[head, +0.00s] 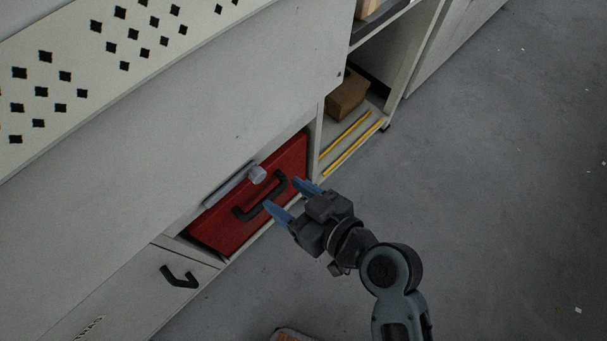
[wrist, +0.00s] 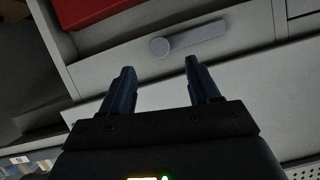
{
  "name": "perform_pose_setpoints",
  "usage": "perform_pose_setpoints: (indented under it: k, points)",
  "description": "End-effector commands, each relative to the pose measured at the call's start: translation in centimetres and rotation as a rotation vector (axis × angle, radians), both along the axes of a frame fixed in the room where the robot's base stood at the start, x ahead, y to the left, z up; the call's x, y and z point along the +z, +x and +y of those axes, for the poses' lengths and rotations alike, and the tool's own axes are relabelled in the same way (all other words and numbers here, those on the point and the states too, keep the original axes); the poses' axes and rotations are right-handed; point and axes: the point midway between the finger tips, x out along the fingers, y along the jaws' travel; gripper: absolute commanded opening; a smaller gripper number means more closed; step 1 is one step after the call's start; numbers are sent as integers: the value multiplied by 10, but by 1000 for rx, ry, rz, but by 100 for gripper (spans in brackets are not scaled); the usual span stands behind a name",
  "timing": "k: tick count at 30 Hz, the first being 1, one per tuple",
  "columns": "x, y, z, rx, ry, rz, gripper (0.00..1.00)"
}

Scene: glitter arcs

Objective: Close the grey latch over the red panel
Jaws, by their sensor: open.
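The red panel (head: 222,222) with a dark bar handle (head: 262,205) is set low in the light cabinet in the head view. The grey latch (head: 232,185), a bar with a round knob, lies along the panel's upper edge. In the wrist view the latch (wrist: 190,40) lies on the pale frame beside the red panel (wrist: 88,8), and its bar does not cross the red there. My gripper (head: 286,197) is open and empty, its blue fingers in front of the panel near the handle. In the wrist view the fingertips (wrist: 160,65) point toward the latch, apart from it.
A pale drawer (head: 165,285) with a black handle is at the lower left. An open shelf (head: 352,140) holds a brown box (head: 347,95) and yellow strips. An orange-brown object (head: 292,335) shows at the bottom edge.

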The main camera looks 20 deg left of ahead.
Motion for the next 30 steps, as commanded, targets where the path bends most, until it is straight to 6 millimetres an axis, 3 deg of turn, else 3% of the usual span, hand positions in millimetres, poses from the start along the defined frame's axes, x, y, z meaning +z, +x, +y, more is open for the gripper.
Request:
perform_pose_setpoints:
  k: [18, 30]
  points:
    - [-26, 22, 66, 18, 4, -3, 61]
    - [-29, 24, 73, 16, 3, -3, 61]
